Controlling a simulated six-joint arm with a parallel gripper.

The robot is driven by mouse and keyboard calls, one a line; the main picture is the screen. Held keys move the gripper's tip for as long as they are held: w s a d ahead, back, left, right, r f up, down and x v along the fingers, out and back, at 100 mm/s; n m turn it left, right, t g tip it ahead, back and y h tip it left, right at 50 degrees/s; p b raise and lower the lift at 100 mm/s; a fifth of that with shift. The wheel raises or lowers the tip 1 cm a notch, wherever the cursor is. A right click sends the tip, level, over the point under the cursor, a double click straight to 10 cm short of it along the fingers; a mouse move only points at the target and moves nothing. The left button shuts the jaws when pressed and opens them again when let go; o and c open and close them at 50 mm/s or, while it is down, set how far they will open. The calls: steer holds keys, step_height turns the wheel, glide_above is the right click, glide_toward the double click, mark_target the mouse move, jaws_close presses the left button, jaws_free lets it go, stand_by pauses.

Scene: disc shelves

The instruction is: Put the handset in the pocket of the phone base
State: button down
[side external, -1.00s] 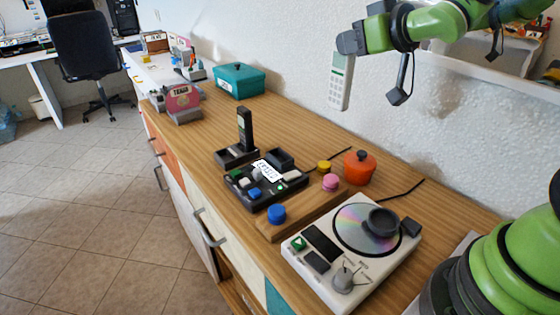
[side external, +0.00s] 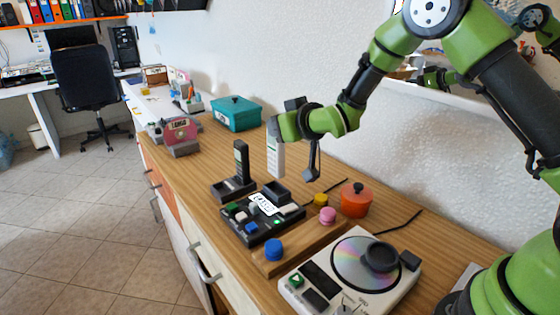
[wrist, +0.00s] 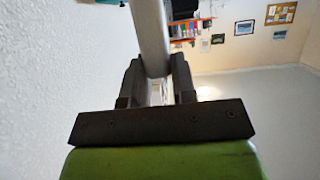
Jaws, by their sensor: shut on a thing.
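My gripper (side external: 273,128) is shut on the upper part of a white handset (side external: 276,158), which hangs upright. In the wrist view the handset (wrist: 150,38) shows between the two fingers (wrist: 156,82). The black phone base (side external: 250,232) lies on the wooden top with buttons and a white label. At its back is a dark open pocket (side external: 278,190); the handset's lower end appears just above it in the side view. I cannot tell whether there is a gap or contact. A second, black handset (side external: 241,160) stands in a dark holder (side external: 228,192) to the left.
A wooden strip with blue (side external: 273,249), pink and yellow knobs lies right of the base. An orange pot (side external: 356,199) and a white disc player (side external: 350,268) are further right. A teal box (side external: 236,113) stands behind, near the wall.

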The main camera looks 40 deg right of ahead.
mark_target(282, 148)
steer(key=shift+f, duration=2.75)
steer(key=shift+f, duration=0.2)
steer(key=c, duration=0.9)
jaws_free()
steer(key=shift+r, duration=0.15)
